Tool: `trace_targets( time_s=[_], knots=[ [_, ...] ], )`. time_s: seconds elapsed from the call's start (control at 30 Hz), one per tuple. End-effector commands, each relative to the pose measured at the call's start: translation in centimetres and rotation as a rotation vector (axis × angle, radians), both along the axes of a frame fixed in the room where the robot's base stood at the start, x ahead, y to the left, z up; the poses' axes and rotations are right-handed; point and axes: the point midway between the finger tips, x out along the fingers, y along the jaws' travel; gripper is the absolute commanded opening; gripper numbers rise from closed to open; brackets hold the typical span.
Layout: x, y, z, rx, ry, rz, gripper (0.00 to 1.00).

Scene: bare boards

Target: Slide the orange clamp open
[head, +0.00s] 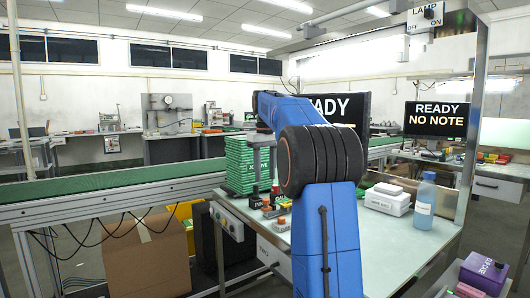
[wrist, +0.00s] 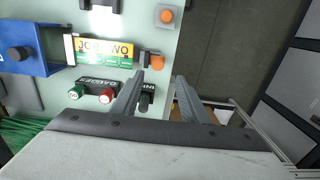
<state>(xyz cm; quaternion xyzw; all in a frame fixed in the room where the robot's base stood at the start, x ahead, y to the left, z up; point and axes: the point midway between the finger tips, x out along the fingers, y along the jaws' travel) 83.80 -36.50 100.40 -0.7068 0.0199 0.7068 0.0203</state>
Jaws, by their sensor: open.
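In the wrist view a small orange block (wrist: 156,62) with a dark part at its left sits at the right end of a green and yellow board (wrist: 104,52) marked JOB TWO; it looks like the orange clamp. A round orange knob (wrist: 166,16) on a grey base stands apart, farther up the picture. My gripper (wrist: 160,80) is open, its two grey fingers spread and nothing seen between their tips. The orange block lies just beyond the tips, nearer the left finger, with a gap in the picture. In the head view my blue arm hides part of this area.
A blue frame (wrist: 34,40) stands left. A blue bottle (head: 425,200) and white boxes (head: 388,199) stand right.

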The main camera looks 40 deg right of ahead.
Motion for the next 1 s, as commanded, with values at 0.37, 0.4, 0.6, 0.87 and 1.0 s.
trace_targets(
  time_s=[0.37,0.4,0.6,0.87,1.0],
  knots=[
    [0.1,0.0,6.7,0.000,-0.001,0.000,0.41],
    [0.1,0.0,7.1,0.000,0.000,0.000,0.41],
    [0.0,0.0,8.4,0.001,0.000,0.001,0.41],
    [0.0,0.1,8.5,0.001,0.001,0.001,0.41],
    [0.0,0.0,8.5,0.001,0.001,0.000,0.41]
  ],
)
